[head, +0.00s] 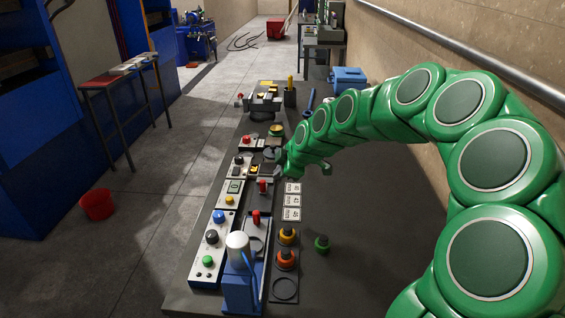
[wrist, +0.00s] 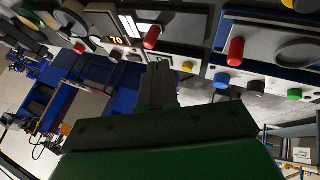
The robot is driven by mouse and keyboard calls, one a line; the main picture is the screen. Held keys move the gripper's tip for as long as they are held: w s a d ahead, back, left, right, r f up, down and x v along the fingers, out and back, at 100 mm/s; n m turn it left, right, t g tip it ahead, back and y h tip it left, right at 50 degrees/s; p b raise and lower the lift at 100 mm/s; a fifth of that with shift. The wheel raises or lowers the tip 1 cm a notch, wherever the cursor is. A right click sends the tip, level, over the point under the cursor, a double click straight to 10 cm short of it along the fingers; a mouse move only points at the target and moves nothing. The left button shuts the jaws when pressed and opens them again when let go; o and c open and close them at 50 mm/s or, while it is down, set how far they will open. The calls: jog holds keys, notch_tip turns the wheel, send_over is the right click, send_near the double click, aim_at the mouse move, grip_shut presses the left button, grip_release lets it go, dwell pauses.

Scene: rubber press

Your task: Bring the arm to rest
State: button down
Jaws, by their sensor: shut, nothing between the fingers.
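My green arm reaches in from the right of the head view and curves over the bench (head: 350,240). My gripper (head: 281,168) is at its far end, above the row of control panels, and looks small and partly dark there. In the wrist view the fingers of my gripper (wrist: 158,72) are together with nothing between them. They point toward the panels. Whether the fingertips touch a panel, I cannot tell.
Control panels with a blue button (head: 218,216) and a green button (head: 208,260) line the bench's left side. A white-topped blue device (head: 240,285) stands in front. Orange knobs (head: 286,259) and a green knob (head: 321,243) stand near it. The bench's right side is mostly clear.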

jog(key=s+d+r+m+g+h, duration=0.1)
jog(key=s+d+m, duration=0.5)
jog(key=s, duration=0.9)
jog(key=s+d+r+m+g+h, duration=0.2)
jog(key=s+d+m, duration=0.4)
jog(key=s, duration=0.9)
jog(key=s+d+r+m+g+h, duration=0.1)
jog(key=s+d+m, duration=0.6)
jog(key=s, duration=0.9)
jog(key=d+g+h, duration=0.1)
jog(key=g, duration=0.1)
jog(key=shift+d+r+g+h, duration=0.15)
jog(key=shift+d+g+h, duration=0.15)
